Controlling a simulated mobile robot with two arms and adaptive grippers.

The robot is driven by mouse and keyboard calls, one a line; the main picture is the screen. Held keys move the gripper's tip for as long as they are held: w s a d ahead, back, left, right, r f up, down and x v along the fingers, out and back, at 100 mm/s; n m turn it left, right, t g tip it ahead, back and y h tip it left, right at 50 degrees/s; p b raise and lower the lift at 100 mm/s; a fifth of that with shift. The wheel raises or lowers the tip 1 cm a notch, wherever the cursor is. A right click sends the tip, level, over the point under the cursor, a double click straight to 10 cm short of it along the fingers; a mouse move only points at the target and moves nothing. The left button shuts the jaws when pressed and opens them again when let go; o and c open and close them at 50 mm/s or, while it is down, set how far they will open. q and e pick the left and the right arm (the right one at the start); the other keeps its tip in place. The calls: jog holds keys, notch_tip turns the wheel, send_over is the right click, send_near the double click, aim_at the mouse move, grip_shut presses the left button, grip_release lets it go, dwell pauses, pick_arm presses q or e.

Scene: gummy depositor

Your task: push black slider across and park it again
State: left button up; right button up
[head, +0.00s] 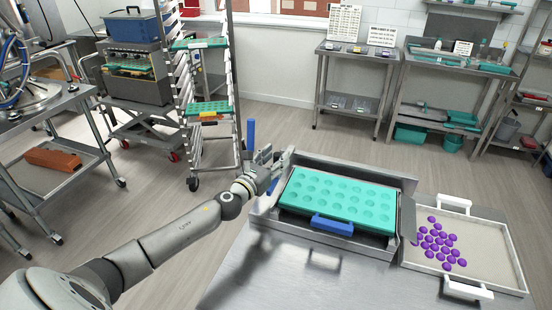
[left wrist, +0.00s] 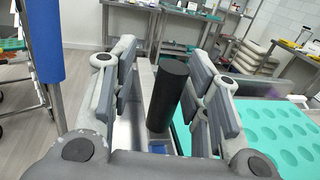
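The black slider's upright round handle (left wrist: 168,95) stands between the two fingers of my left gripper (left wrist: 160,100) in the left wrist view. A gap shows between it and the left finger; the right finger is close to it, and I cannot tell if they touch. In the head view my left gripper (head: 283,165) is at the left end of the metal depositor frame (head: 350,168) and hides the slider. A teal mold tray (head: 338,196) with rows of round cavities and a blue front handle (head: 332,225) sits inside the frame. My right gripper is not in view.
A blue upright post (head: 251,135) stands just left of the frame; it also shows in the left wrist view (left wrist: 38,45). A tray (head: 493,240) with purple gummies (head: 438,243) and white handles lies at the right. The steel tabletop (head: 265,270) in front is clear.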

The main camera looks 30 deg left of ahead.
pick_arm(q)
jog(key=shift+s+d, duration=0.1)
jog(key=shift+d, duration=0.05)
jog(key=s, duration=1.2)
dwell(0.6)
